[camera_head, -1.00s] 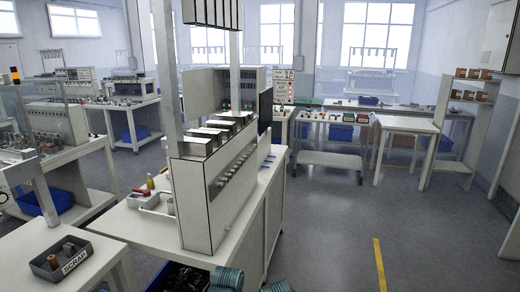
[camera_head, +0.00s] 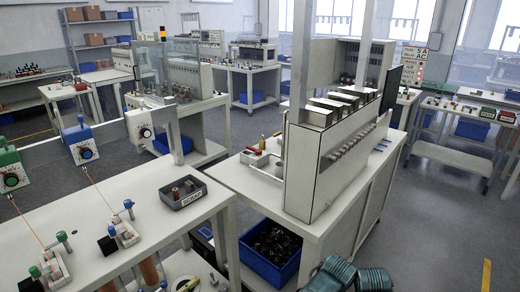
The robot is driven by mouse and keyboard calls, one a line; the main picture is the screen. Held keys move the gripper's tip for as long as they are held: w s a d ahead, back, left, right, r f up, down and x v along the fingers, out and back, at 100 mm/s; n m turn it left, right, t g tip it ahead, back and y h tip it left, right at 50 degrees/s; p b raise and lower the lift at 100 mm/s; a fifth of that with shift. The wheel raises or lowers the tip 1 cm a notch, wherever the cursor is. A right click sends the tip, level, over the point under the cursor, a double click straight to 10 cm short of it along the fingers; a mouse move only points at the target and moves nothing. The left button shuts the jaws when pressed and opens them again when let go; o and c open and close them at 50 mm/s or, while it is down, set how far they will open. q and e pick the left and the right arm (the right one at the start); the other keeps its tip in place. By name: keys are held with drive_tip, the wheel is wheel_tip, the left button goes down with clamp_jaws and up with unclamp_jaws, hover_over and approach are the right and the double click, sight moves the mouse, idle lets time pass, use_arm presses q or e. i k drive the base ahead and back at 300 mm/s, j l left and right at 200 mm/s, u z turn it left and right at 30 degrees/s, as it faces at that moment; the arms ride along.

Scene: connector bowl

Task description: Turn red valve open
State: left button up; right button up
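I cannot make out a red valve for certain in the head view. Neither of my grippers can be made out in this view.
A grey SCRAP bin (camera_head: 183,192) holding small parts stands on the near-left bench (camera_head: 150,228). Dial units (camera_head: 84,152) stand at the left. A blue crate (camera_head: 270,252) sits below the middle table. Grey floor (camera_head: 440,215) is open at the right.

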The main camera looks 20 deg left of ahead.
sight(258, 152)
drive_tip(key=i+j+u, duration=0.1)
drive_tip(key=i, duration=0.35)
drive_tip(key=i+j+u, duration=0.1)
drive_tip(key=i, duration=0.35)
drive_tip(key=j, duration=0.1)
